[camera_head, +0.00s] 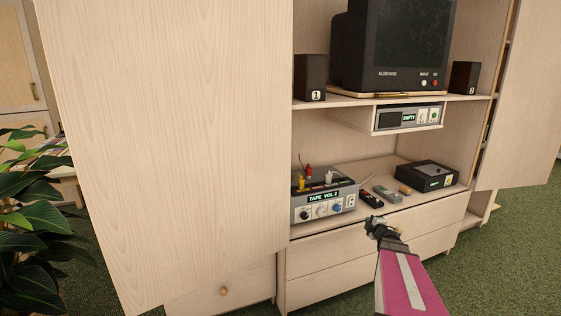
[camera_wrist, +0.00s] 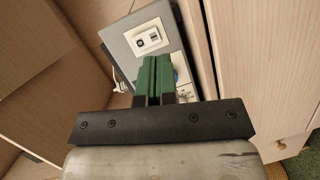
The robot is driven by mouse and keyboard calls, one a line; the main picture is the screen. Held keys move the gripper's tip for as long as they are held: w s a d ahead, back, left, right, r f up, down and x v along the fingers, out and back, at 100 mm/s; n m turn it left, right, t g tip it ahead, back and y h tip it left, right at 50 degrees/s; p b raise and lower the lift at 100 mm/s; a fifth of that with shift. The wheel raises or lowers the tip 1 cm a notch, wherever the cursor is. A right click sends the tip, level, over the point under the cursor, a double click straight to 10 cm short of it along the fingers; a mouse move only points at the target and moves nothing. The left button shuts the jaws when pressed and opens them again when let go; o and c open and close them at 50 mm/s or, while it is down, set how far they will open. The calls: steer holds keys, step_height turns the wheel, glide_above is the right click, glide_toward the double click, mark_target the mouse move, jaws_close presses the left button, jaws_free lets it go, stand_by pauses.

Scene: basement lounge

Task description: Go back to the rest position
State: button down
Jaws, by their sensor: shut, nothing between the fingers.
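My gripper (camera_head: 379,226) is in front of the cabinet's lower shelf, near the shelf's front edge and above the drawers. In the wrist view the green fingers of my gripper (camera_wrist: 154,76) are together, with nothing seen between them. A grey tape deck (camera_head: 325,198) with a lit "TAPE VOL 2" display stands on the lower shelf, to the left of my gripper in the head view. In the wrist view a grey device (camera_wrist: 122,42) with a white panel lies beyond the fingers and is partly hidden by them.
A large wooden door panel (camera_head: 180,130) stands at left. On the lower shelf are remotes (camera_head: 370,199) and a black box (camera_head: 427,175). A slim unit reading "EMPTY" (camera_head: 408,117) hangs above, below a TV (camera_head: 400,45) between speakers. A plant (camera_head: 35,220) is far left. Green carpet (camera_head: 500,265) is open at right.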

steer(key=s+a+f+m+g, duration=0.2)
steer(key=s+a+m+g, duration=0.6)
steer(key=s+a, duration=0.4)
steer(key=s+a+f+m+g+h, duration=0.1)
steer(key=s+a+f+m+g, duration=0.1)
steer(key=s+a+m+g, duration=0.6)
steer(key=s+a, duration=0.4)
steer(key=shift+f+m, duration=0.25)
steer(key=shift+m, duration=0.15)
steer(key=shift+a, duration=0.1)
